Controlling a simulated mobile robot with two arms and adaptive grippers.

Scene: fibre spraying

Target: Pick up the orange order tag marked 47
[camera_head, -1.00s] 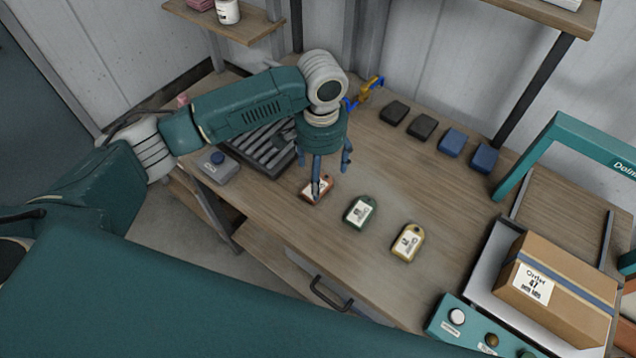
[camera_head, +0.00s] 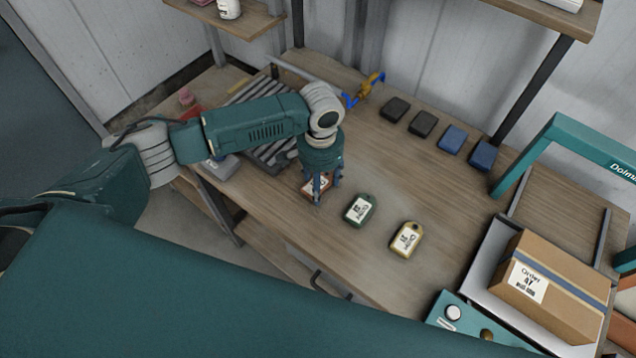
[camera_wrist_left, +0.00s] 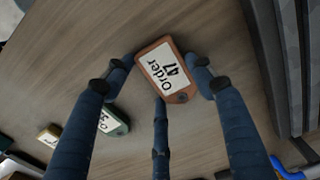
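The orange order tag (camera_head: 309,187) lies on the wooden bench, partly hidden by my left gripper (camera_head: 322,192) in the head view. In the left wrist view the orange tag (camera_wrist_left: 168,70) reads "Order 47". There the fingers of my left gripper (camera_wrist_left: 162,72) are spread around it, two at opposite sides and one near its holed end. Narrow gaps seem to remain, so the gripper looks open; contact is hard to judge. A green tag (camera_head: 360,210) and a yellow tag (camera_head: 405,240) lie to the right. My right gripper is not in view.
A grey ribbed rack (camera_head: 262,88) stands behind my left arm. Two black blocks (camera_head: 422,124) and two blue blocks (camera_head: 453,139) line the back. A cardboard box (camera_head: 560,282) marked "Order 47" stands at right, near a button panel (camera_head: 470,325).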

